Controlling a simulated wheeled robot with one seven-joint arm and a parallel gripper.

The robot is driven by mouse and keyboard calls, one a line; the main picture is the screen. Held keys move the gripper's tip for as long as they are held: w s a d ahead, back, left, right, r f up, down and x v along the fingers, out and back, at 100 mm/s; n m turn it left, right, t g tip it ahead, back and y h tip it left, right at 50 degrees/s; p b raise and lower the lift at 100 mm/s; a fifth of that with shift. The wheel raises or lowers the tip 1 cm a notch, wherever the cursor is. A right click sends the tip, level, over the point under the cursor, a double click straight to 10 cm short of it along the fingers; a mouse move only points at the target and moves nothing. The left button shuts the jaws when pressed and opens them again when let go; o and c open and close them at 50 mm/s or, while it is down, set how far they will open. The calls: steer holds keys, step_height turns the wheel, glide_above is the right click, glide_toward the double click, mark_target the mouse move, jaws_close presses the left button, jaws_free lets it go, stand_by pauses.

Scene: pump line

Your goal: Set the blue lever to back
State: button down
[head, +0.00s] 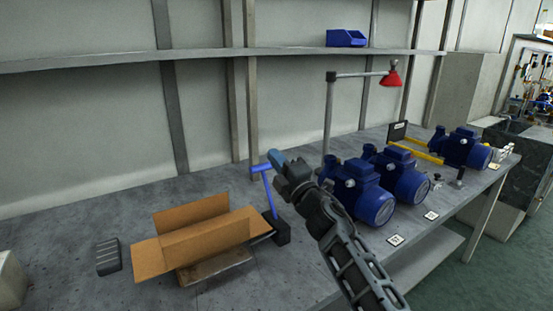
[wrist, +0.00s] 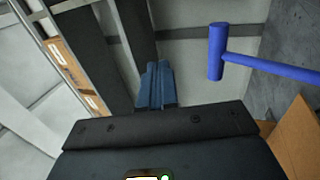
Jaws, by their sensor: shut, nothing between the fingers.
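The blue lever (head: 268,190) stands on a dark base (head: 284,229) on the workbench, right of an open cardboard box. It has a T-shaped handle and leans to the left at its top in the head view. My gripper (head: 276,158) is close to the handle, just up and right of it in that view. The lever also shows in the wrist view (wrist: 217,50), with a visible gap to the right of my fingers (wrist: 155,86). The fingers are shut with nothing between them. I cannot tell the exact depth between fingers and handle.
The open cardboard box (head: 205,239) sits left of the lever, with a dark grey block (head: 109,257) further left. Several blue pumps (head: 370,198) stand to the right. A red lamp (head: 391,76) hangs from a post behind. A shelf (head: 200,56) runs above the bench.

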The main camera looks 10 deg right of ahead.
steer(key=s+d+r+p, duration=0.2)
steer(key=s+r+p, duration=0.2)
steer(key=s, duration=0.3)
steer(key=shift+r+p, duration=0.35)
steer(key=shift+p, duration=0.45)
